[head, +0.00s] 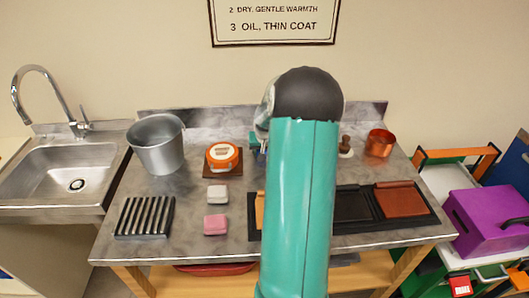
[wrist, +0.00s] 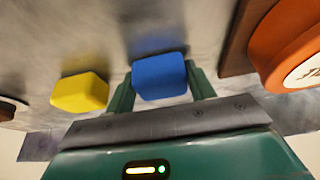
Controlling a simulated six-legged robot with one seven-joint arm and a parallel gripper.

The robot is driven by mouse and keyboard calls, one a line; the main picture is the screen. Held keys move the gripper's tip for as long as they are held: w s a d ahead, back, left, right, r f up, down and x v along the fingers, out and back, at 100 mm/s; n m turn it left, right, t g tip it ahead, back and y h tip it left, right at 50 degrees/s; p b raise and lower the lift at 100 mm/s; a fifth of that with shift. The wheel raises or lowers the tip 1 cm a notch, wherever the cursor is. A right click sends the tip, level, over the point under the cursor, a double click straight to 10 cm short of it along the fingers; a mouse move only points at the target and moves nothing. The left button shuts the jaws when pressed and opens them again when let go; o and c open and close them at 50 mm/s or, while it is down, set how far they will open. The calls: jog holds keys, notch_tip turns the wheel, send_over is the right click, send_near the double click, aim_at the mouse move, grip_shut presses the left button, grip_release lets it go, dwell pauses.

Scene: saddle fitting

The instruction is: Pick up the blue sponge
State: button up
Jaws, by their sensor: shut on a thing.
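The blue sponge (wrist: 160,76) sits between the two green fingers of my gripper (wrist: 159,80) in the wrist view. The fingers press on its left and right sides, and the gripper is shut on it. The sponge is close to the grey worktop; I cannot tell whether it still touches it. In the head view my arm covers most of this spot.
A yellow sponge (wrist: 80,92) lies just left of the gripper in the wrist view. An orange round device (head: 222,156) on a brown board stands close by. A metal bucket (head: 157,142), a white block (head: 217,193), a pink block (head: 215,225) and a black rack (head: 145,217) share the worktop.

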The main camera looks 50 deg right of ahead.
jog(key=shift+r, duration=0.1)
jog(key=shift+r, duration=0.5)
jog(key=w+a+r, duration=0.2)
jog(key=a+r, duration=0.4)
jog(key=w+a+r, duration=0.2)
jog(key=a+r, duration=0.4)
jog(key=a, duration=0.1)
jog(key=shift+w, duration=0.25)
jog(key=shift+a+f, duration=0.1)
jog(key=o, duration=0.4)
jog(key=shift+c, duration=1.5)
